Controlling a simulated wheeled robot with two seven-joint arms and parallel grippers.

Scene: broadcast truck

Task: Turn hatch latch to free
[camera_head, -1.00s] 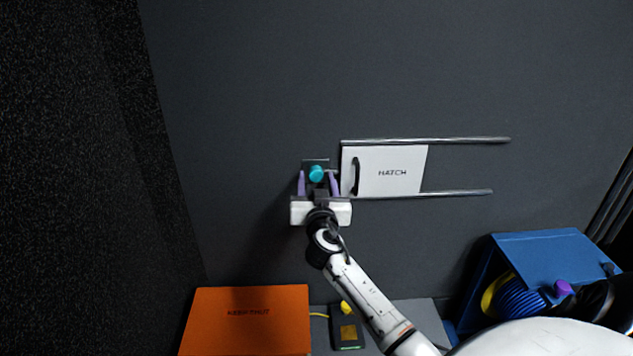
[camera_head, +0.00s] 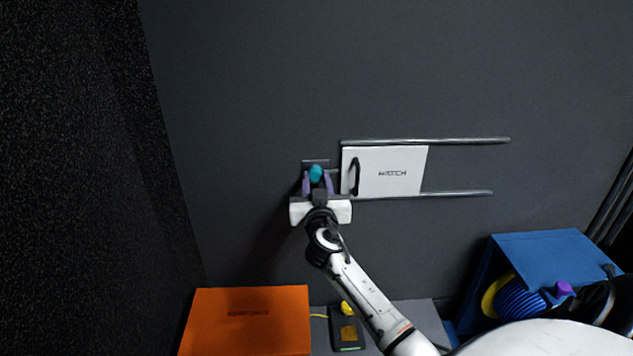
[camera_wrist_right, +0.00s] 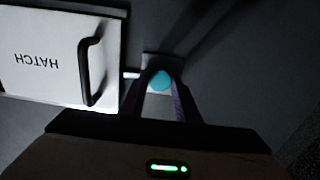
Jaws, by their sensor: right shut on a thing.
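The hatch latch is a teal round knob (camera_head: 316,173) on a small dark plate on the wall, just left of the white sliding panel marked HATCH (camera_head: 400,171). It also shows in the right wrist view (camera_wrist_right: 160,80), with a pale bar reaching from it toward the panel. My right gripper (camera_head: 317,182) is shut on the knob, its purple fingers on either side of it. The fingers hide part of the knob's sides. My left gripper is not in view.
The hatch panel has a black handle (camera_head: 356,176) and sits between two grey rails (camera_head: 455,140). Below are an orange case (camera_head: 250,325), a small dark device (camera_head: 347,333) and a blue box with cable (camera_head: 555,250). The wall above is clear.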

